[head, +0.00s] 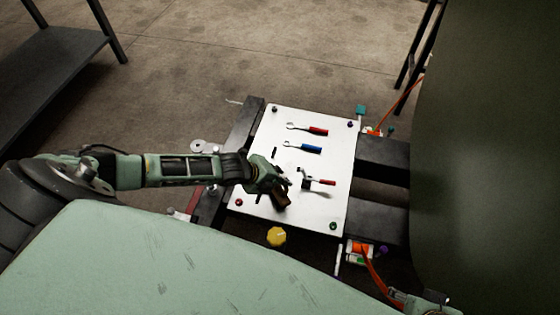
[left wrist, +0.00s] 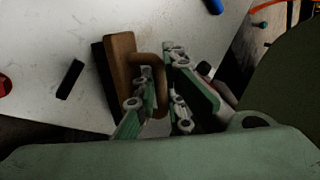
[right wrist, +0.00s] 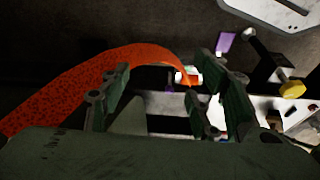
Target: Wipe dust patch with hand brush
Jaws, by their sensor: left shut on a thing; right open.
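The hand brush (head: 283,200) has a brown wooden body and lies at the lower middle of the white panel (head: 331,155) in the head view. In the left wrist view the brush (left wrist: 120,75) shows its brown block, dark bristle side and curved handle. My left gripper (head: 276,180) is shut on the handle; its fingers (left wrist: 160,98) straddle it. I cannot tell whether the bristles touch the panel. No dust patch stands out clearly. My right gripper (right wrist: 165,95) is open, with an orange curved band (right wrist: 110,75) showing behind and between its fingers.
Red-handled (head: 318,131) and blue-handled (head: 311,148) tools and another red-handled tool (head: 326,182) lie on the panel. A large dark green curved surface (head: 490,150) stands on the right. A dark shelf (head: 55,60) is at the back left.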

